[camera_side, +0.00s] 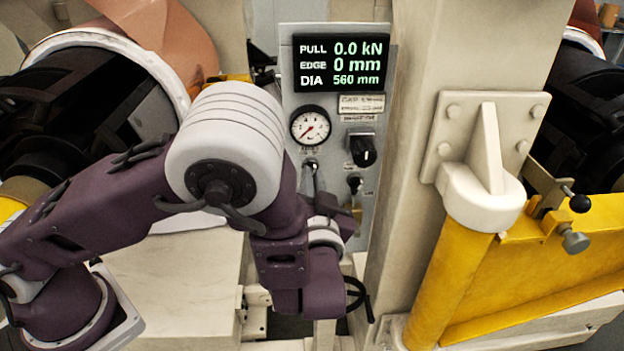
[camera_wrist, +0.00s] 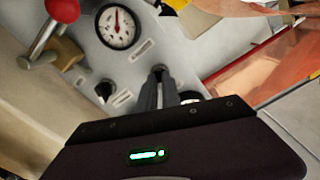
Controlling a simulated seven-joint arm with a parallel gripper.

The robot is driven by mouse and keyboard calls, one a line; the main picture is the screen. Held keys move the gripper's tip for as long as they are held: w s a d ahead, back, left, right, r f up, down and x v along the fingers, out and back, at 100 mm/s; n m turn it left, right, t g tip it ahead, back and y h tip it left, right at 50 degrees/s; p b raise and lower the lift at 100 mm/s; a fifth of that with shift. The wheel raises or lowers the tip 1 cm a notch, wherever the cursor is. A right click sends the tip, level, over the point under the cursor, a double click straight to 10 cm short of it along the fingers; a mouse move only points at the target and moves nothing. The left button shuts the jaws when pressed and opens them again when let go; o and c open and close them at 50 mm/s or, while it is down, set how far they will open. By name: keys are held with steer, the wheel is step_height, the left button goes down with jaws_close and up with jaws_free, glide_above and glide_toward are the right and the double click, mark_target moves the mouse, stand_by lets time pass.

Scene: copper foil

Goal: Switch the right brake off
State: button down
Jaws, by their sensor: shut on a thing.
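The grey control panel (camera_side: 338,150) carries a round gauge, a black rotary knob (camera_side: 362,150) and small switch levers. My gripper (camera_side: 312,178) reaches the panel just below the gauge, partly hidden by my arm. In the wrist view my gripper (camera_wrist: 160,82) has its two fingers close together, shut on a small lever whose body is mostly hidden between them. Another lever (camera_side: 354,184), with a dark end and a yellow part below it, stands to the right, free of the gripper. I cannot read which label marks the right brake.
The gauge (camera_wrist: 117,25) and a red-ball lever (camera_wrist: 62,10) are close by in the wrist view. A display (camera_side: 341,64) reads 0.0 kN pull, 0 mm edge, 560 mm diameter. A copper roll (camera_side: 185,40) is at left. A cream column (camera_side: 420,150) and yellow guard (camera_side: 540,260) stand right.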

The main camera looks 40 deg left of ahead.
steer(key=shift+m, duration=0.5)
steer(key=c, duration=1.5)
jaws_free()
steer(key=shift+c, duration=0.2)
steer(key=v, duration=0.7)
steer(key=shift+s+d, duration=0.1)
